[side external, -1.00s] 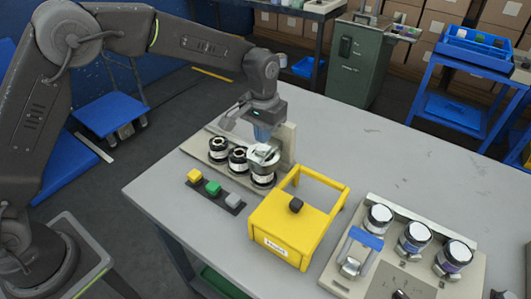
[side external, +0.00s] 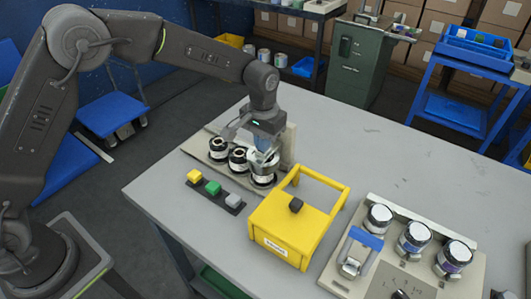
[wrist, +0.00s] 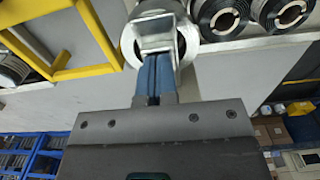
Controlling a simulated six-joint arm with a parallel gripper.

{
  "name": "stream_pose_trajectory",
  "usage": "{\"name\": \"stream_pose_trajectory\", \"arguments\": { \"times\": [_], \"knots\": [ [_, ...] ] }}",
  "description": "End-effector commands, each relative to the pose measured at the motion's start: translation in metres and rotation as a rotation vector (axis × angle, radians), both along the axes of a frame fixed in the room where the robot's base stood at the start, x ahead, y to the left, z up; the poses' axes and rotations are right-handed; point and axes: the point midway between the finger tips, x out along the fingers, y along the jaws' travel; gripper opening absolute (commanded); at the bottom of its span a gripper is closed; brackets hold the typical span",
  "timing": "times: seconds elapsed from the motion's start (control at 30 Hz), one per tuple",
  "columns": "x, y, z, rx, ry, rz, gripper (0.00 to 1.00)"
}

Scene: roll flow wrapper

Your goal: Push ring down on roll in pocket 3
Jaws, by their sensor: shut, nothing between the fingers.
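Three dark rolls stand in a row on the light base plate. The one nearest the yellow box is the roll (side external: 263,180) under my gripper; I take it to be in pocket 3. My gripper (side external: 265,160) is shut, pointing down, with its blue fingertips at the top of that roll. In the wrist view the shut blue fingers (wrist: 154,75) reach to a pale square-topped piece (wrist: 158,35) over a white round rim (wrist: 190,40). I take this to be the ring; the fingers partly hide it, and I cannot tell whether it is fully seated.
The other two rolls (side external: 218,150) (side external: 238,160) stand to the left. A yellow frame box (side external: 295,225) is close on the right. A button strip (side external: 213,190) lies in front. The table's back right is clear.

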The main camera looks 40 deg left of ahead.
Motion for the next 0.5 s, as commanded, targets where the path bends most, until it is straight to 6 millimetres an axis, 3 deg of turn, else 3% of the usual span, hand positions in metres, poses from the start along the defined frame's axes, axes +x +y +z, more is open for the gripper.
{"name": "stream_pose_trajectory", "arguments": {
  "times": [0.5],
  "knots": [
    [0.000,0.000,-0.018,0.000,0.001,0.000,0.00]
  ]
}}
